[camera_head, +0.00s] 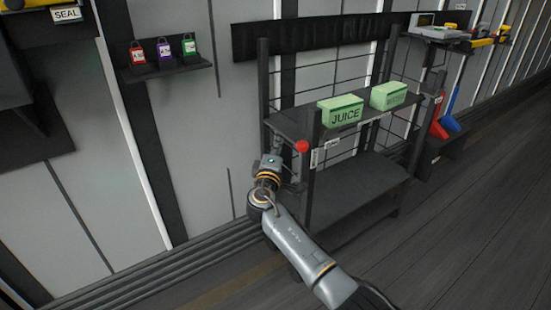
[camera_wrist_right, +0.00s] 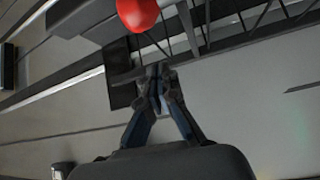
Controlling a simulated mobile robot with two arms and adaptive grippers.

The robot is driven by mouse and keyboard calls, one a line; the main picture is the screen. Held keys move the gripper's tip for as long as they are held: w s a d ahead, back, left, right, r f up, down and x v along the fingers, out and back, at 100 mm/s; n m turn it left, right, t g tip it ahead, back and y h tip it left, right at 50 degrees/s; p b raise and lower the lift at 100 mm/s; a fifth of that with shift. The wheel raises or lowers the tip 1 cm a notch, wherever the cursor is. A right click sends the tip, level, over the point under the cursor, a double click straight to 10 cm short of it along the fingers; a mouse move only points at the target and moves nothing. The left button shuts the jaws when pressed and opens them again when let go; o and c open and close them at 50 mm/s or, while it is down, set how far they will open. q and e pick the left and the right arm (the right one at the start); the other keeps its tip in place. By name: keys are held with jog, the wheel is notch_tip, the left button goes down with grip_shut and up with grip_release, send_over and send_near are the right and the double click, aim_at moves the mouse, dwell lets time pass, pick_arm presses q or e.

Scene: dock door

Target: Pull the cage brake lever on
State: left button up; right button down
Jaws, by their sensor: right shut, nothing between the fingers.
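The cage (camera_head: 312,190) is a dark wheeled-rack shape with shelves and mesh sides, standing at the centre of the head view. The brake lever's round red knob (camera_head: 302,146) is on its near left post; the knob also shows at the top of the right wrist view (camera_wrist_right: 138,14). My right gripper (camera_head: 277,150) is just left of the knob and slightly below it. In the right wrist view its fingers (camera_wrist_right: 160,88) are closed together and empty, with the knob beyond them. The lever's shaft is hard to make out. My left gripper is not in view.
Two green boxes (camera_head: 341,109), one marked JUICE, sit on the cage's upper shelf; its lower shelf (camera_head: 355,185) is bare. Three padlocks (camera_head: 164,49) stand on a wall ledge at left. Red and blue tools (camera_head: 440,122) stand right of the cage. The floor at right is clear.

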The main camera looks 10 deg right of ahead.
aim_at(301, 166)
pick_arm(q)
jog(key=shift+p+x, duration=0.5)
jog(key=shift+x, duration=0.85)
pick_arm(e)
jog(key=shift+s+d+f, duration=0.1)
jog(key=shift+s+d, duration=0.25)
jog(key=shift+d, duration=0.55)
jog(key=shift+s+d+f, duration=0.1)
jog(key=shift+s+d, duration=0.2)
jog(key=shift+d, duration=0.55)
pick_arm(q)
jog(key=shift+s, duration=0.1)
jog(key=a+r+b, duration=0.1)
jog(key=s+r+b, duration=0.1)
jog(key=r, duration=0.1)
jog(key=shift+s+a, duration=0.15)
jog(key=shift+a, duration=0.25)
pick_arm(e)
jog(key=shift+s+d+m+h, duration=0.2)
jog(key=shift+s+m+h, duration=0.1)
jog(key=shift+s, duration=0.15)
